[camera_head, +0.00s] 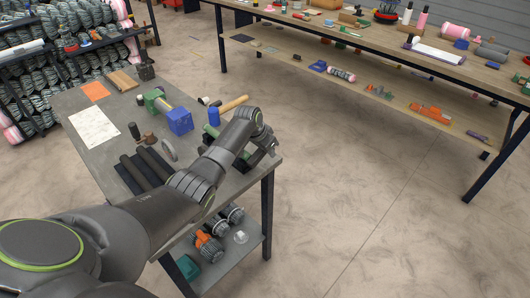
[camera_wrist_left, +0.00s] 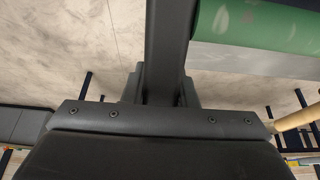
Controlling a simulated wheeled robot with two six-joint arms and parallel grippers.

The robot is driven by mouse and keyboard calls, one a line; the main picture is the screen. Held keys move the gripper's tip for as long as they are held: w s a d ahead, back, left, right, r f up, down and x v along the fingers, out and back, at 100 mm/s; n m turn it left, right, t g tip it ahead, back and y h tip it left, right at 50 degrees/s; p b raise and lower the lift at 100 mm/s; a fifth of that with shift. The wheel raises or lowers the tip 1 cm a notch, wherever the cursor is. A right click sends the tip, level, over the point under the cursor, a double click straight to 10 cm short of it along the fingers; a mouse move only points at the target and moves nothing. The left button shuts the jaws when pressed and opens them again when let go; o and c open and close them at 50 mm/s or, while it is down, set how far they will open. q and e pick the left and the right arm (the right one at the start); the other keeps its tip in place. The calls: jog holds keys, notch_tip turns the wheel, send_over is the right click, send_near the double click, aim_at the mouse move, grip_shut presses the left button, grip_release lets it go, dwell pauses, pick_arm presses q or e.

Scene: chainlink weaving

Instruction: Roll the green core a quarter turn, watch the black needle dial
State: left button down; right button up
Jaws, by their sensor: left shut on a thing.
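The green core (camera_wrist_left: 262,24) shows in the left wrist view as a green cylinder with paler marks and a grey lower band, at the upper right beside my gripper's dark finger. In the head view a green part of it (camera_head: 211,131) shows behind my left arm, near the right edge of the grey workbench. My left gripper (camera_head: 262,156) is low over that edge and shut on the green core; its contact is mostly hidden by the arm. I cannot make out a black needle dial. My right gripper is in neither view.
The workbench (camera_head: 75,101) holds a blue block (camera_head: 180,121), a wooden-handled mallet (camera_head: 232,104), a grey ring (camera_head: 168,150), dark rollers (camera_head: 145,163) and a white sheet (camera_head: 94,128). Motors (camera_head: 208,247) sit on its lower shelf. A long table (camera_head: 340,38) stands across open floor.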

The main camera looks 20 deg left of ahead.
aim_at(266, 164)
pick_arm(q)
jog(key=shift+f+g+y+b, duration=0.6)
jog(key=shift+f+g+b, duration=1)
jog(key=shift+b, duration=1.8)
jog(key=shift+s+g+b, duration=0.15)
jog(key=shift+g+b, duration=0.65)
jog(key=shift+b, duration=0.7)
jog(key=c, duration=1.2)
grip_release()
jog(key=shift+o, duration=0.2)
jog(key=shift+r, duration=0.2)
